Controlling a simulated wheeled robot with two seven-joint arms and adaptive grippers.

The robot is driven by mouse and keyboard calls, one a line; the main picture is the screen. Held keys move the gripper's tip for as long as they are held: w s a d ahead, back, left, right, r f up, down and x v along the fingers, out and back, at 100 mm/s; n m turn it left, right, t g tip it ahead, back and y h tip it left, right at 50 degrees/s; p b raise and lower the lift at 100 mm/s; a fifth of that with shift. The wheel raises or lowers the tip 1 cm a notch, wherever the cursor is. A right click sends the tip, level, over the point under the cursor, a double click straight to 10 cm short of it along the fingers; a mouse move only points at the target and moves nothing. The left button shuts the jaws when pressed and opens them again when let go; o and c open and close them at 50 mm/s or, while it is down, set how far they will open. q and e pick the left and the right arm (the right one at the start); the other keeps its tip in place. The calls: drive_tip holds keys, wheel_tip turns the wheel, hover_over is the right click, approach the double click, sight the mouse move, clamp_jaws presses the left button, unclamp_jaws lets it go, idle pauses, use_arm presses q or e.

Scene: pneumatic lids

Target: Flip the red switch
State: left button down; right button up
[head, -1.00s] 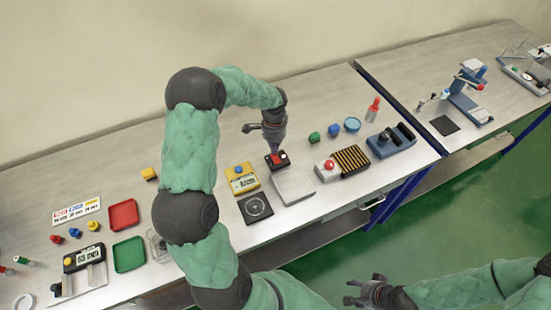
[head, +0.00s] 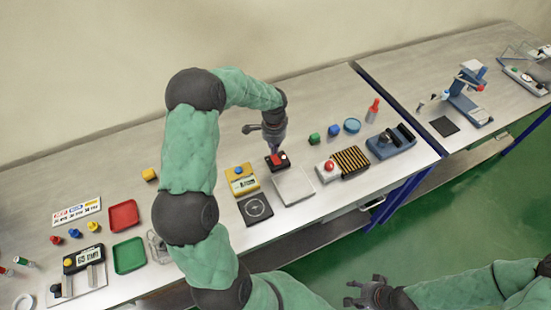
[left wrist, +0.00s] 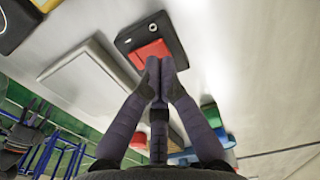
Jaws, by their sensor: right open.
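The red switch (head: 280,160) is a red rocker on a small black box on the bench, near the middle of the head view. In the left wrist view, the red rocker (left wrist: 148,52) sits on one side of its black box (left wrist: 165,28). My left gripper (head: 274,151) points down at the switch, with its fingertips together and nothing visible between them. In the left wrist view, the fingertips (left wrist: 160,68) overlap the rocker's edge; I cannot tell whether they touch it. My right gripper (head: 368,292) is open and empty, low in the head view, away from the bench.
A grey plate (head: 294,186) lies in front of the switch. A yellow box with a blue button (head: 241,179) stands to its left, and a red-button box (head: 328,170) to its right. Green (head: 314,138) and blue (head: 334,130) blocks lie behind right.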

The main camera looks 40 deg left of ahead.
use_arm(q)
drive_tip(key=shift+f+b, duration=0.75)
drive_tip(key=shift+f, duration=0.45)
idle(0.8)
drive_tip(key=shift+r, duration=0.1)
drive_tip(key=shift+r+p, duration=2.45)
drive_tip(key=shift+r, duration=1.05)
